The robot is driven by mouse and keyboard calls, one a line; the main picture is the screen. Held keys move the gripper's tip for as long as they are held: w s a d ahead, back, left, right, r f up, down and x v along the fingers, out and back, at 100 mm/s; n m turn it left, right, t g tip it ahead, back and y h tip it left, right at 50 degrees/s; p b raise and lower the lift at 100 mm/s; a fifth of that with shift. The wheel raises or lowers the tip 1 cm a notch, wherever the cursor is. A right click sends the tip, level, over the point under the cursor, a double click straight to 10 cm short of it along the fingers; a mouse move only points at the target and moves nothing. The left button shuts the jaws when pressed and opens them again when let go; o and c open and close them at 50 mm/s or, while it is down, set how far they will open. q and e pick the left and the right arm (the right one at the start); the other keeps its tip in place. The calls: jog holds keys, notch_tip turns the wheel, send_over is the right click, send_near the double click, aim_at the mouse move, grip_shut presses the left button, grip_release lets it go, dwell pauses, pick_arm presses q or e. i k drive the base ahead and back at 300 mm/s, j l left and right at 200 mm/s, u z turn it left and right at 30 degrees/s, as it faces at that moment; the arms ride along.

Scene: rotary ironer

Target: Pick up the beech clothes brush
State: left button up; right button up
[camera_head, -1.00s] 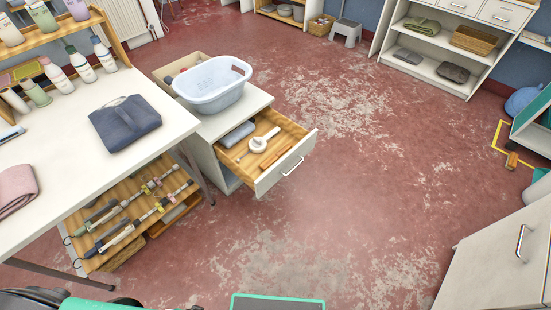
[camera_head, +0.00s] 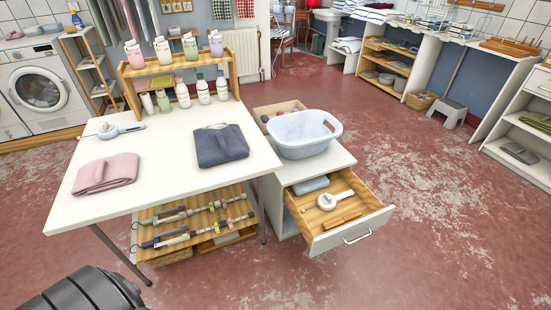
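A long orange-brown wooden item (camera_head: 341,220), which looks like the beech clothes brush, lies in the open drawer (camera_head: 378,219) near its front. It is small in view, and I cannot make out bristles. A white round-headed tool with a handle (camera_head: 328,201) and a grey folded or rounded item (camera_head: 311,185) lie behind it in the same drawer. Neither of my grippers shows; only a dark part of my own arm is in the lower left corner.
A pale blue basin (camera_head: 304,134) stands on the drawer cabinet. The white table (camera_head: 170,160) on the left bears a navy folded cloth (camera_head: 220,145), a pink cloth (camera_head: 105,173) and a bottle rack (camera_head: 185,68). The red floor right of the drawer is clear.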

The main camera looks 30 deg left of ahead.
aim_at(336, 222)
jog(key=j+z, duration=0.3)
jog(key=z, duration=0.15)
jog(key=j+z, duration=0.65)
jog(key=z, duration=0.25)
